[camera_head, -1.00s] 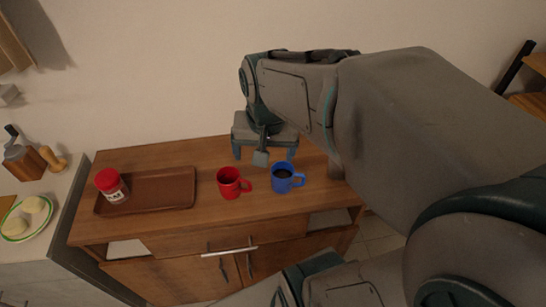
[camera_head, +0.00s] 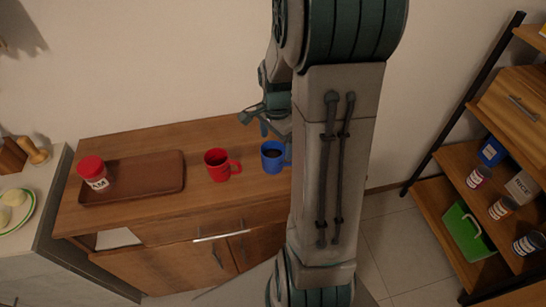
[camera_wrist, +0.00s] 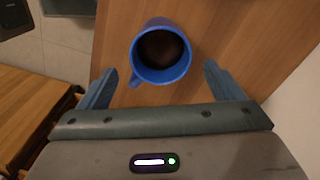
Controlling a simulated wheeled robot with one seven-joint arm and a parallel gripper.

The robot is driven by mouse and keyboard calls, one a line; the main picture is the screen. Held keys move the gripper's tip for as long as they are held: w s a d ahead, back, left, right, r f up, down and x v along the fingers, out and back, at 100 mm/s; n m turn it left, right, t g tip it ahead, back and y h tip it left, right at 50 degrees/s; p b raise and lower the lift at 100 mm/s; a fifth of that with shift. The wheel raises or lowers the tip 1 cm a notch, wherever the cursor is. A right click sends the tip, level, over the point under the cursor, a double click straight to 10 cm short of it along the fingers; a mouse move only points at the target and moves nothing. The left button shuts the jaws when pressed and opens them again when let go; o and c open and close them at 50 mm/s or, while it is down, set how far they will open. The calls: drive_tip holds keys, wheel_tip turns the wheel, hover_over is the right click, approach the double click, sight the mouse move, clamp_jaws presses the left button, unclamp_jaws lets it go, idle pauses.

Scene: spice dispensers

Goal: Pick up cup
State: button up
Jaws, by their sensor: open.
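A blue cup (camera_head: 274,157) with dark contents stands upright on the wooden cabinet top, beside a red cup (camera_head: 218,165) to its left. My arm hides the blue cup's right side in the head view. In the wrist view the blue cup (camera_wrist: 161,52) lies just beyond my gripper's fingertips, roughly centred between them, with its handle toward the lower left. My gripper (camera_wrist: 159,80) is open and empty, its blue-grey fingers spread wider than the cup. In the head view my gripper (camera_head: 264,122) is partly hidden behind my arm, above and behind the cups.
A brown tray (camera_head: 150,176) with a red-lidded jar (camera_head: 93,173) sits left on the cabinet top (camera_head: 200,205). A shelf unit (camera_head: 450,205) with jars and a green box (camera_head: 467,232) stands at the right. A plate (camera_head: 17,212) lies on the left counter.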

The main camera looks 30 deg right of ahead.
drive_tip(key=shift+a+f+p, duration=0.15)
drive_tip(key=shift+f+p, duration=0.05)
drive_tip(key=shift+f, duration=0.95)
drive_tip(key=shift+a+f+p, duration=0.15)
drive_tip(key=shift+a+f, duration=0.05)
drive_tip(key=shift+f, duration=1)
drive_tip(key=shift+a+f+p, duration=0.15)
drive_tip(key=shift+f+p, duration=0.05)
drive_tip(key=shift+f, duration=0.95)
drive_tip(key=shift+c, duration=0.2)
drive_tip(key=c, duration=1.3)
drive_tip(key=shift+o, duration=0.2)
drive_tip(key=shift+r, duration=0.2)
